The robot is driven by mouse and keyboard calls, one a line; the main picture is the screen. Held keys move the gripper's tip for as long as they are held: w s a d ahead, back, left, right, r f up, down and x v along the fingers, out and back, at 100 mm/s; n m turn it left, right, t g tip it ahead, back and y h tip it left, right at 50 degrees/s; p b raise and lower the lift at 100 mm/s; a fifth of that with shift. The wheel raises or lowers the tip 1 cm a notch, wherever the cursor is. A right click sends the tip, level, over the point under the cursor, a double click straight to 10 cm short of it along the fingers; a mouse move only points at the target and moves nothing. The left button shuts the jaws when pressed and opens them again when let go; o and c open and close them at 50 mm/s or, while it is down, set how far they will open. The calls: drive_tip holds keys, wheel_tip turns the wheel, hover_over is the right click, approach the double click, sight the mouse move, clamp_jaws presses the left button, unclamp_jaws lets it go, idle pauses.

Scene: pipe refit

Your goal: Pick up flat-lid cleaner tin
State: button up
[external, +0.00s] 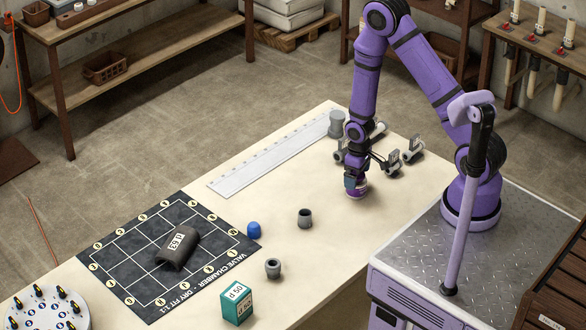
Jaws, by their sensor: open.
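A small purple tin with a pale band (357,192) stands upright on the cream table, near its right part. It looks like the cleaner tin; its lid is mostly hidden by my gripper. My gripper (356,182) points straight down over the tin, its fingers open at the tin's upper part. I cannot tell whether the fingers touch it.
Grey valve-like fittings (412,150) stand close right of my gripper, and a grey cylinder (336,124) stands behind. A long pale ruler-like strip (272,158) lies left. Dark fitting (305,218), blue cap (254,230), grey fitting (273,268), teal box (237,303) and black mat (131,283) are nearer.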

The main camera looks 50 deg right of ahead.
drive_tip(key=shift+f, duration=1.2)
drive_tip(key=c, duration=1.2)
drive_tip(key=shift+r, duration=0.1)
